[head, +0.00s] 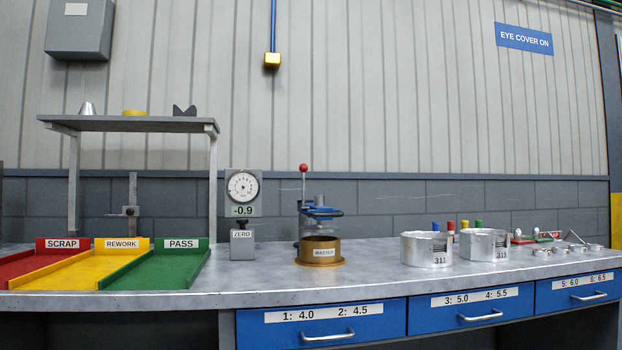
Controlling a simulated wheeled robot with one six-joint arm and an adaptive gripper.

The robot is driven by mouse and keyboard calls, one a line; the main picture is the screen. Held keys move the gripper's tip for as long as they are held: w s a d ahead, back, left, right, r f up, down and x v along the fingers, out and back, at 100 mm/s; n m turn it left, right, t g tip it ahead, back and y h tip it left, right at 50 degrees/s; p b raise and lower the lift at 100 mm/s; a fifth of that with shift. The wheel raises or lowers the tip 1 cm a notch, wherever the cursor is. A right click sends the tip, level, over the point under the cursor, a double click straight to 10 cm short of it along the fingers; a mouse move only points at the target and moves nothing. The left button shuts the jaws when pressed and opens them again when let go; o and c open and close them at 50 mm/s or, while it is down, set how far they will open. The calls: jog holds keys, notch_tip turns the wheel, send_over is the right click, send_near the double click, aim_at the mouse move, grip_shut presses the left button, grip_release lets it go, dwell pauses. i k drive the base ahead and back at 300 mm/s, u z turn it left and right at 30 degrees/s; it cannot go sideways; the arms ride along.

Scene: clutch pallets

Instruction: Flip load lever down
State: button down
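The load lever (304,188) stands upright in the head view, a thin rod topped by a red ball knob (303,168). It rises from the left side of a bench fixture with a blue part (321,211) and a grey post. A brass-coloured ring labelled MASTER (322,252) sits in front of the fixture and hides its lower part. My gripper is not in view.
Left of the lever stands a dial gauge (243,188) reading -0.9, above a ZERO block (242,245). Silver cylinders labelled 311 (427,250) and 313 (485,246) stand to the right. SCRAP, REWORK and PASS trays (155,276) are at left, beside a shelf (128,124).

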aim_at(302, 168)
jog(key=u, duration=0.75)
jog(key=i, duration=0.65)
jog(key=z, duration=1.1)
